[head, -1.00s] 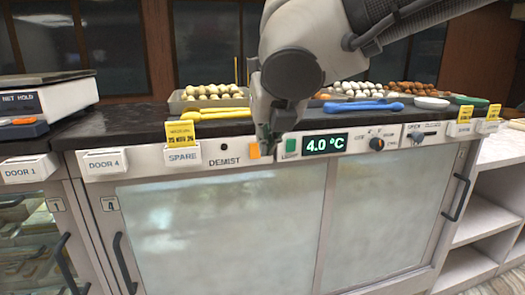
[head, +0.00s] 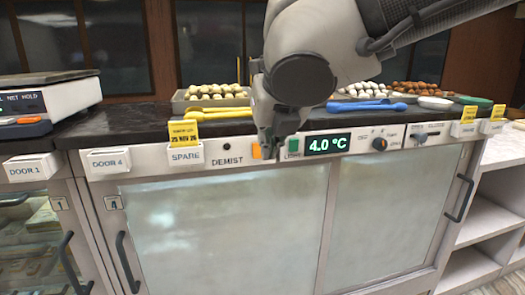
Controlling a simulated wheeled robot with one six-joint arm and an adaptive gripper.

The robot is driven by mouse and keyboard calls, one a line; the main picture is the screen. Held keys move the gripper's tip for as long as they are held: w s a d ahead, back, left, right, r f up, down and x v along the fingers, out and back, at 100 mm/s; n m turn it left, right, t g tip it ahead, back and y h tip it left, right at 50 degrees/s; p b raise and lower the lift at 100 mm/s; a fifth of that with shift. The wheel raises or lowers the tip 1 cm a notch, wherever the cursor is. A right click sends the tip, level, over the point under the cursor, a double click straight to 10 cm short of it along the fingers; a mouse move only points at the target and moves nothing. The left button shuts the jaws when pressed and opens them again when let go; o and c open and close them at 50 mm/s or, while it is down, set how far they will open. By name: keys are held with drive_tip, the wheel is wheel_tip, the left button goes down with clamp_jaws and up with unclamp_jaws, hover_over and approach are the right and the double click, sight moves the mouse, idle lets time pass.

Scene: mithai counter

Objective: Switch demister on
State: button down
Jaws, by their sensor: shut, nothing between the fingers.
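The DEMIST label (head: 227,160) is on the white control strip of the counter, with a small dark round spot (head: 227,146) above it. An orange switch (head: 257,152) sits just right of the label, partly hidden behind my gripper (head: 266,152). My gripper is shut and empty, pointing down in front of the strip at the orange switch's right side. I cannot tell whether it touches the switch. The green LIGHT switch (head: 293,146) is close to its right. The glass doors (head: 225,225) below look fogged.
A display (head: 327,145) reads 4.0 °C, with a dark knob (head: 379,144) to its right. Yellow tongs (head: 215,113), blue tongs (head: 367,106) and a tray of pale sweets (head: 212,92) lie on the counter top.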

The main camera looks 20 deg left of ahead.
sight(258, 151)
drive_tip(key=shift+w+a+r+x, duration=0.2)
drive_tip(key=shift+w+r+x, duration=0.1)
drive_tip(key=shift+x, duration=1.75)
drive_tip(key=shift+w+a+r+x, duration=0.15)
drive_tip(key=shift+w+r+x, duration=0.15)
drive_tip(key=shift+x, duration=1.75)
drive_tip(key=shift+w+a+r+x, duration=0.25)
drive_tip(key=shift+w+x, duration=0.1)
drive_tip(key=shift+x, duration=1.7)
drive_tip(key=shift+w+a+f, duration=0.15)
drive_tip(key=shift+w+f, duration=0.1)
drive_tip(key=shift+w, duration=0.05)
drive_tip(key=shift+r, duration=0.15)
